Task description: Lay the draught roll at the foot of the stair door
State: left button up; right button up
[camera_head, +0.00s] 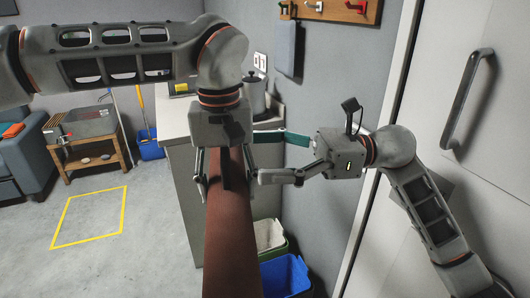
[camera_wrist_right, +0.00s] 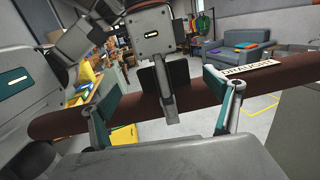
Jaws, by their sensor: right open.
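The draught roll is a long brown cylinder (camera_head: 230,245) held up off the floor. In the right wrist view it runs across the picture, with a pale label (camera_wrist_right: 248,69) towards its right end. My left gripper (camera_head: 225,180) is shut on it, with one finger on each side. My right gripper (camera_head: 262,157) is open beside the roll, its fingertips close to it; whether they touch I cannot tell. Its fingers also frame the roll in the wrist view (camera_wrist_right: 160,100). A pale door (camera_head: 500,170) with a grey bar handle (camera_head: 465,100) stands at the right; its foot is out of view.
A cabinet (camera_head: 183,170) stands behind the roll. A blue bin (camera_head: 298,275) and a green-rimmed bin (camera_head: 270,232) sit by the wall. A yellow square (camera_head: 90,215) marks clear floor at left, near a wooden side table (camera_head: 78,150) and a blue-grey armchair (camera_head: 30,165).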

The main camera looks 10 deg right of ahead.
aim_at(222, 151)
jog(key=shift+w+a+r, duration=0.1)
jog(key=shift+a, duration=1.75)
jog(key=shift+w+a, duration=0.1)
jog(key=shift+a, duration=1.75)
jog(key=c, duration=1.5)
pick_arm(q)
jog(key=o, duration=1.6)
pick_arm(e)
jog(key=c, duration=0.3)
pick_arm(q)
jog(key=shift+r, duration=0.1)
